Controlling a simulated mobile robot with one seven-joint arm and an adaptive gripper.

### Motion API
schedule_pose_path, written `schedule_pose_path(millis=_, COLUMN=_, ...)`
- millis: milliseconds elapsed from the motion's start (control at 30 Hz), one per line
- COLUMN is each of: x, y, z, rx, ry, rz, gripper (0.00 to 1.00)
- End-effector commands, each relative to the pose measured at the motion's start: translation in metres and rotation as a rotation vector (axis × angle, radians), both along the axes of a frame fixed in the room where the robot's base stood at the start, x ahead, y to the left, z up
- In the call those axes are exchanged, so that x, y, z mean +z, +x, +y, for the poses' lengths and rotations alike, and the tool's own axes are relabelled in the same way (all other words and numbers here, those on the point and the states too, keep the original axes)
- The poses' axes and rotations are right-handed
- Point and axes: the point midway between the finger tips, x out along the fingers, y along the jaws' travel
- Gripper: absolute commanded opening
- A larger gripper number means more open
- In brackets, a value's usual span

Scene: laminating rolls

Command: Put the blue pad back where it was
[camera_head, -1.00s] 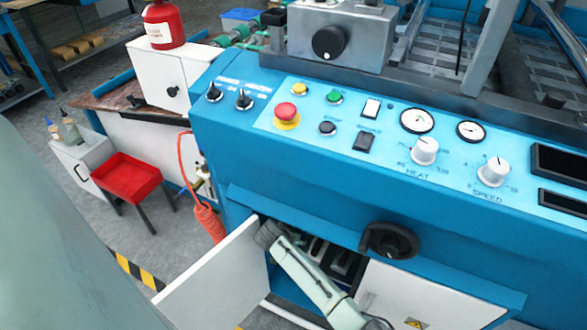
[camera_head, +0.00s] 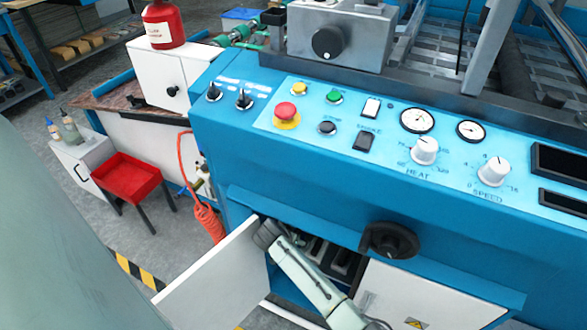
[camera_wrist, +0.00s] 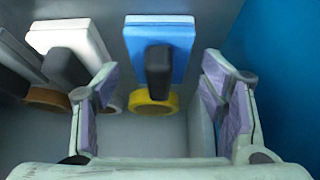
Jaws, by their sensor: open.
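The blue pad (camera_wrist: 180,37) is in the wrist view, inside a grey-walled compartment, with a black handle (camera_wrist: 158,72) pointing toward me. A yellow ring (camera_wrist: 152,104) shows just below it. A white pad (camera_wrist: 70,38) with its own dark handle is to its left. My gripper (camera_wrist: 159,72) is open, one finger on each side of the blue pad's handle in the picture, with gaps on both sides. I see no contact. In the head view my arm reaches into the open cabinet under the machine, and the gripper and blue pad are hidden there.
The cabinet's open white door (camera_head: 215,285) stands left of my arm. A black knob (camera_head: 390,240) juts out above the opening. In the wrist view a brown ring (camera_wrist: 47,97) lies at left, and a blue wall (camera_wrist: 285,65) is close at right.

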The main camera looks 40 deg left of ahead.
Motion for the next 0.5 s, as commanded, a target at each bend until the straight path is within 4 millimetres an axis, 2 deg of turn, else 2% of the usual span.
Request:
schedule_pose_path(millis=300, x=0.043, y=-0.029, z=-0.005, rx=-0.001, ry=0.005, rz=0.002, gripper=0.66)
schedule_pose_path(millis=500, x=0.056, y=-0.036, z=-0.007, rx=-0.002, ry=0.002, rz=0.001, gripper=0.66)
